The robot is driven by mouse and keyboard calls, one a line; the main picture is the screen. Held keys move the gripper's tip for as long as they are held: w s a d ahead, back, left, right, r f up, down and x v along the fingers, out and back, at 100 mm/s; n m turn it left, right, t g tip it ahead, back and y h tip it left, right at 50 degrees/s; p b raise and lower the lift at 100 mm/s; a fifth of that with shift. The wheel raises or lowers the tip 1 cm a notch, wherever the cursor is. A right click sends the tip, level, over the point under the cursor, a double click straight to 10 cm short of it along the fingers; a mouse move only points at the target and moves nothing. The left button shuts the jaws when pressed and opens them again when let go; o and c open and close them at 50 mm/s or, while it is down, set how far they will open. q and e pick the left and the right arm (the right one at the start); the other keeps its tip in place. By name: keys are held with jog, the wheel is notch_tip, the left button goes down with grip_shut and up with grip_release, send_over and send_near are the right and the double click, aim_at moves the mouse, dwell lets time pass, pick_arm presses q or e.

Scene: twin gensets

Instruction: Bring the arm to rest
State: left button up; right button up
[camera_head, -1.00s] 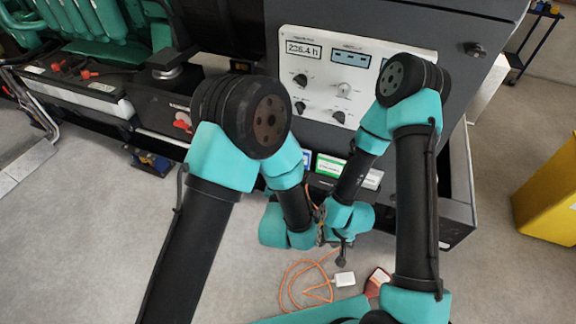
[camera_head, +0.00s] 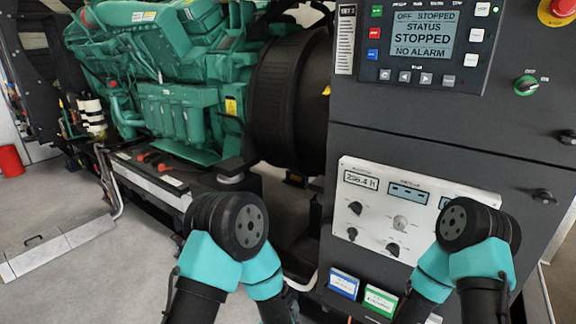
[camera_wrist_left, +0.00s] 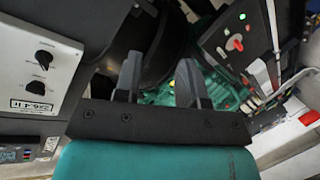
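My left gripper (camera_wrist_left: 158,78) shows in the left wrist view, with its two dark fingers apart and nothing visible between them. It faces the generator set, with green engine parts behind the fingers and the white meter panel (camera_wrist_left: 38,62) to the left. In the head view, my left arm (camera_head: 222,245) and my right arm (camera_head: 468,245) show bent at the bottom. Both grippers are below the frame there. The right gripper shows in no current view.
The green engine (camera_head: 180,100) is at the left. Grey floor (camera_head: 60,215) is open at the lower left.

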pick_arm(q)
jog(key=s+a+f+g+y, duration=0.1)
jog(key=s+a+f+g, duration=0.15)
jog(key=a+f, duration=0.3)
jog(key=s+a+f+g, duration=0.2)
jog(key=a+f+g, duration=0.2)
jog(key=a, duration=0.3)
jog(key=s+a+f+g, duration=0.2)
jog(key=s+a+g, duration=0.1)
jog(key=s+a, duration=0.2)
jog(key=s+a+f+g, duration=0.2)
jog(key=s+a, duration=0.3)
jog(key=s, duration=0.3)
jog(key=shift+s+f+g, duration=0.2)
jog(key=shift+f+g, duration=0.2)
jog(key=shift+g, duration=0.45)
jog(key=shift+d, duration=0.1)
pick_arm(e)
jog(key=shift+c, duration=0.3)
